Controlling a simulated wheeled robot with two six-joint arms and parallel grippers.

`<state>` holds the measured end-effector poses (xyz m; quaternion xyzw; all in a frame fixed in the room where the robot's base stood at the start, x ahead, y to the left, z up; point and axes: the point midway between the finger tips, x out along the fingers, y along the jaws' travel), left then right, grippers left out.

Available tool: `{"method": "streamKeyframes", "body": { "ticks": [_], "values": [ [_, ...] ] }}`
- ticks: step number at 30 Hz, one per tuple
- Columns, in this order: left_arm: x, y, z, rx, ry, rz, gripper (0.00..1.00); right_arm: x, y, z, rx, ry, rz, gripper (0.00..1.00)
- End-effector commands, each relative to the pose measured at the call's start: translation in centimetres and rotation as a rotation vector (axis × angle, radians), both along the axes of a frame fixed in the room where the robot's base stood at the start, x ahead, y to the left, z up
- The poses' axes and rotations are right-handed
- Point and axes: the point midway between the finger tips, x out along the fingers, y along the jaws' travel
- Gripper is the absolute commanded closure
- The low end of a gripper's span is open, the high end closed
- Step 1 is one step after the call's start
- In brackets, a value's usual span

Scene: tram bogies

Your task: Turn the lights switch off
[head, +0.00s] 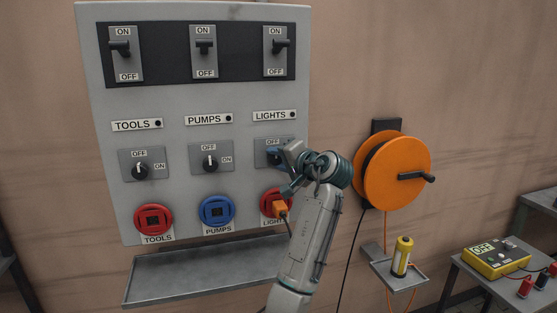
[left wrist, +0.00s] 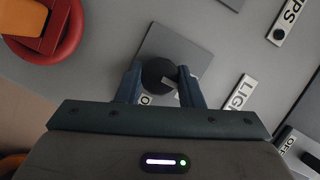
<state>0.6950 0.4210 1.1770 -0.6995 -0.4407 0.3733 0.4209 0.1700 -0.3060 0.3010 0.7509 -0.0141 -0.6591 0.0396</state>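The lights switch is a black rotary knob on a grey plate (head: 260,146) on the wall panel, at right under the "LIGHTS" sign (head: 274,115). In the head view my left gripper (head: 281,160) covers most of it. In the left wrist view the knob (left wrist: 158,74) sits between my two fingers (left wrist: 160,86), with both fingertips appearing to touch its sides. The ON label is mostly hidden. My right gripper is not in view.
The tools knob (head: 141,170) and pumps knob (head: 210,161) are to the left. Three lever switches sit above. An orange plug (head: 281,208) is in the red lights socket, close below my gripper. A metal shelf (head: 200,275) juts out below; an orange cable reel (head: 400,165) hangs right.

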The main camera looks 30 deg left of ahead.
Motion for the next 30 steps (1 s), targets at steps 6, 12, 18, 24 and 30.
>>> {"method": "streamKeyframes", "body": {
  "ticks": [6, 12, 18, 24, 30],
  "values": [
    [0.0, 0.0, -0.1, -0.001, 0.001, 0.001, 0.45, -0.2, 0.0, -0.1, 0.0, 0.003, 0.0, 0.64],
    [0.0, -0.1, -0.1, -0.001, 0.0, 0.0, 0.45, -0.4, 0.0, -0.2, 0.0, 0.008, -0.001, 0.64],
    [-0.7, -2.2, 0.1, -0.003, -0.002, -0.004, 0.45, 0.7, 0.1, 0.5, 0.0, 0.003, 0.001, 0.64],
    [-2.0, -5.9, 0.6, -0.005, -0.001, -0.004, 0.45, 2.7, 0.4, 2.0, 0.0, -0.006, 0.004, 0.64],
    [-3.1, -8.8, 1.2, -0.004, 0.0, -0.002, 0.45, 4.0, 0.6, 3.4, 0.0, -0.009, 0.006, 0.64]
  ]
}}
